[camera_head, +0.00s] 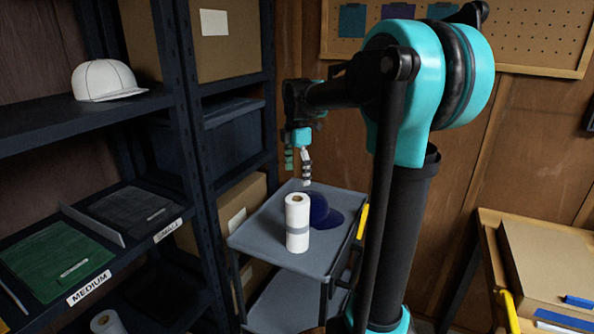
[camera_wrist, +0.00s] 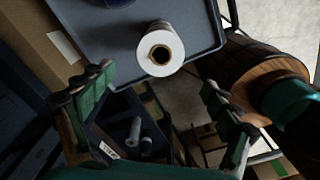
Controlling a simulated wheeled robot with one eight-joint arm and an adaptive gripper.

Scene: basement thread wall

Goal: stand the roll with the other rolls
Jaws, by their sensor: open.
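A white roll (camera_head: 298,222) with a grey band stands upright on the top of the grey cart (camera_head: 262,243). In the wrist view I look down on the roll's open end (camera_wrist: 160,50), beyond and between my fingers. My gripper (camera_head: 298,166) hangs above the cart's far side, apart from the roll. Its two green-padded fingers are spread with nothing between them in the wrist view (camera_wrist: 157,88). Other pale rolls (camera_wrist: 135,131) show small in a dark container low in the wrist view. Another white roll (camera_head: 105,322) is partly cut off at the bottom left of the head view.
A dark blue cap (camera_head: 322,208) lies on the cart behind the roll. Dark shelving at left holds a white cap (camera_head: 104,80) and folded green cloth (camera_head: 58,262). A workbench (camera_head: 548,262) stands at right. A round wooden container (camera_wrist: 240,72) is beside the cart.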

